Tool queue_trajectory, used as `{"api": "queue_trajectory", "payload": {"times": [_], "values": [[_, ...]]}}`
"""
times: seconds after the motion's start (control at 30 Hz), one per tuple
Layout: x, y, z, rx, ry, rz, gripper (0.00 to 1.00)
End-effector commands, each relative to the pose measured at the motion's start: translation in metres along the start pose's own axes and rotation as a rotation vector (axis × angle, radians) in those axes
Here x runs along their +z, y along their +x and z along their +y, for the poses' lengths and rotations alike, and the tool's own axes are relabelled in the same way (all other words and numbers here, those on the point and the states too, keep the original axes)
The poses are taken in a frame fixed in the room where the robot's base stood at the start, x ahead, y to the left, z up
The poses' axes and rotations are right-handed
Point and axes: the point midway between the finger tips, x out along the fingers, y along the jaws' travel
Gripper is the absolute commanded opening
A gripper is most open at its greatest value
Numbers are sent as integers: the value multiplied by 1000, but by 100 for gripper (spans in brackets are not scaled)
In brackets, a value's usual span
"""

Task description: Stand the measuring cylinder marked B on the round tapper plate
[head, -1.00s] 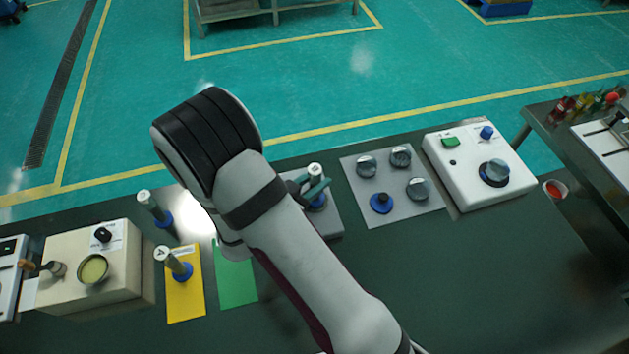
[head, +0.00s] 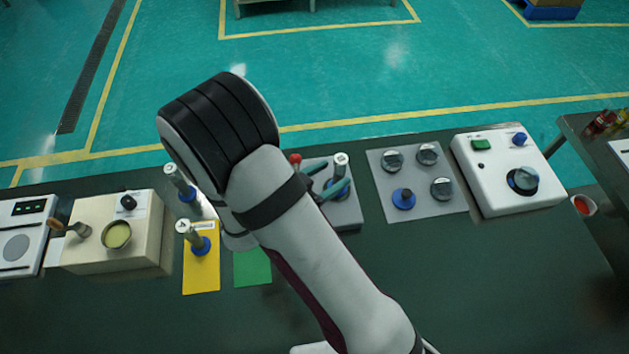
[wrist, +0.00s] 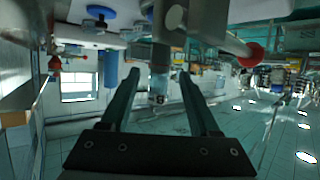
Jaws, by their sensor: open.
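A clear measuring cylinder with a white marked top (head: 341,160) stands upright on the grey tapper box (head: 346,221). In the wrist view the cylinder (wrist: 160,76) is between the open fingers, with gaps at both sides. Another cylinder, marked A (head: 197,241), stands on a yellow mat (head: 201,281). A third cylinder (head: 178,180) with a blue base stands behind it, left of my arm.
A red knob (head: 296,158) rises close to the gripper. A green mat (head: 252,268) lies bare beside the yellow one. Right are a grey panel with weights (head: 420,203) and a white control box (head: 507,195). Left is a cream box with a cup (head: 118,235). The front table is clear.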

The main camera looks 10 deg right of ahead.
Motion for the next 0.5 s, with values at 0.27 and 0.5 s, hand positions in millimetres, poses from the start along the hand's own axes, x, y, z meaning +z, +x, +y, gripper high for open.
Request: {"api": "queue_trajectory", "payload": {"times": [0.27,0.5], "values": [[0,-69,-1,-4,0,0,62],[-1,-79,-29,-116,130,-170,62]]}}
